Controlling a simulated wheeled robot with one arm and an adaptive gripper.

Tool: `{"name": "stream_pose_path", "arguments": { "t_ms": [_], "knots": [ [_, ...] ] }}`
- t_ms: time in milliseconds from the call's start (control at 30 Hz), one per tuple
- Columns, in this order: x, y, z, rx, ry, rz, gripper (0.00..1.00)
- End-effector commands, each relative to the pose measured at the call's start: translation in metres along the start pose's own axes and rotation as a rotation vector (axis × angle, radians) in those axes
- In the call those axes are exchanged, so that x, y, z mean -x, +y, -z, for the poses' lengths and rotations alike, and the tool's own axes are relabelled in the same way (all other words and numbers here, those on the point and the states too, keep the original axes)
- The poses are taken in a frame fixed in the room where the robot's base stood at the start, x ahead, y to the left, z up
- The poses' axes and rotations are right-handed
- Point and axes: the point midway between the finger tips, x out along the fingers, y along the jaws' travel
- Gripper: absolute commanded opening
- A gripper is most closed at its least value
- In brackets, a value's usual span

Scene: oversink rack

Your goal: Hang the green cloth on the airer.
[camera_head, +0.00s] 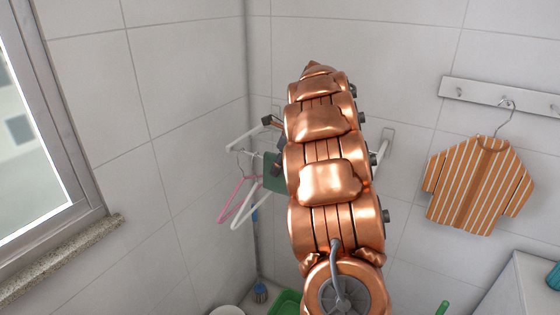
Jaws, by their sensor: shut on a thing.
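The green cloth (271,172) shows as a small dark green patch just left of my copper arm. My arm hides most of it. My gripper (279,145) shows only in part, as dark pieces at the arm's left edge, and is shut on the cloth. The white airer (248,137) is on the wall in the corner. Its left end and a right-hand part (388,147) show on either side of my arm, which covers its middle. I cannot tell whether the cloth touches the airer's bars.
A pink hanger (234,200) and a white hanger (243,207) hang at the airer's left end. A striped orange shirt (480,185) hangs from a white hook rail (512,98) at right. A window (35,130) with a stone sill (60,262) is at left. A green container (286,303) stands below.

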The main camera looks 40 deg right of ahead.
Motion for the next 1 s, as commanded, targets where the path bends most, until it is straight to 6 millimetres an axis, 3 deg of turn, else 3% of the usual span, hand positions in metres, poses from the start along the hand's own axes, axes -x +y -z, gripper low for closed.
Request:
{"name": "stream_pose_path", "arguments": {
  "t_ms": [467,500,767,1000],
  "knots": [
    [-0.0056,-0.0001,0.0022,0.000,0.000,0.001,0.02],
    [-0.0056,-0.0001,0.0022,0.000,0.000,0.001,0.39],
    [-0.0057,0.0000,0.0024,0.000,0.000,0.001,0.65],
    [-0.0057,-0.0001,0.0024,0.000,0.000,0.001,0.65]
  ]
}}
